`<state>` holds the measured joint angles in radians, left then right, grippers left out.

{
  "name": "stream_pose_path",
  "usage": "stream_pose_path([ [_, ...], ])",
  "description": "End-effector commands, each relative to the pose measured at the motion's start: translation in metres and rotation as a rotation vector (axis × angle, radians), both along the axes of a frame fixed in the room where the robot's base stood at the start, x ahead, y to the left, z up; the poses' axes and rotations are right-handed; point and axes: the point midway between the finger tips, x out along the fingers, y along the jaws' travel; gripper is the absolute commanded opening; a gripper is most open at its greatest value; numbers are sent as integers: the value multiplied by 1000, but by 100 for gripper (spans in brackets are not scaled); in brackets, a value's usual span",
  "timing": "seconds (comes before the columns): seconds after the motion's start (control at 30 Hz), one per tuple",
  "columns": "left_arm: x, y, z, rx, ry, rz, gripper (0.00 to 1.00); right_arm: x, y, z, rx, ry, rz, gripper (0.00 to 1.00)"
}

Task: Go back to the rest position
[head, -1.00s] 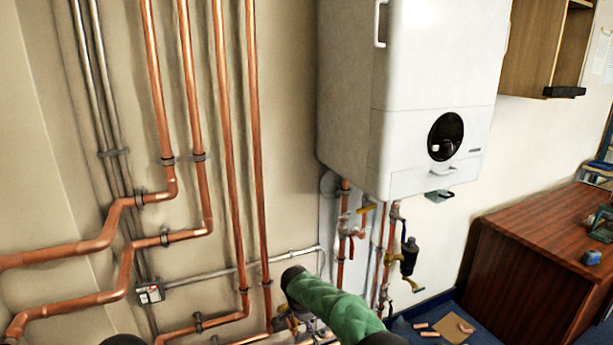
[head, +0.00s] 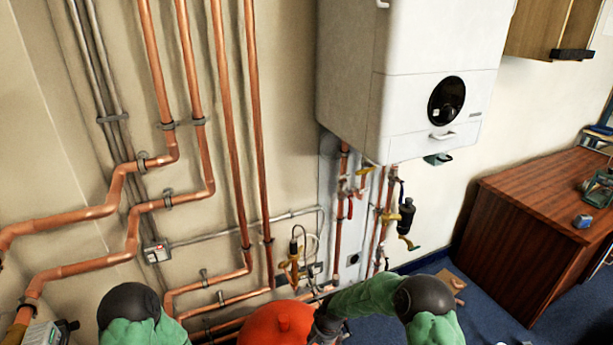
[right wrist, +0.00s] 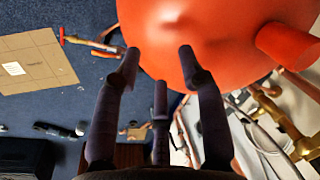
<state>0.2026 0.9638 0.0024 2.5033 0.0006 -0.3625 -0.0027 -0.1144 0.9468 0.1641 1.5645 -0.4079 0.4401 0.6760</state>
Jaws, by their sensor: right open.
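My right gripper (right wrist: 160,65) shows in the right wrist view with its dark fingers spread and nothing between them. Its fingertips overlap the lower edge of a large red rounded vessel (right wrist: 215,40); I cannot tell whether they touch it. In the head view the red vessel (head: 277,325) is at the bottom centre, with my green right arm bent just to its right.
Copper pipes (head: 222,130) run along the wall at left. A white boiler (head: 410,80) hangs above valves and a black fitting (head: 406,215). A wooden desk (head: 540,215) stands at right. Cardboard (right wrist: 35,60) and loose parts lie on the blue floor.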

Motion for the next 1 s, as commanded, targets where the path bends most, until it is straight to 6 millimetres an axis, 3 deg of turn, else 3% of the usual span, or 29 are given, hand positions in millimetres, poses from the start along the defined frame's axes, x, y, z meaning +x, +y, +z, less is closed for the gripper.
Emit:
stream_pose_path([
  [0.2,0,0,12,0,0,0,40,-64,-12,-22,84,33,26,41],
  [0.43,0,0,21,0,0,0,40,-132,-25,-32,146,43,32,41],
  [0.8,0,0,37,0,0,0,40,-240,-50,-22,172,43,14,41],
  [1.0,0,0,41,0,0,0,40,-275,-60,-13,160,42,9,41],
])
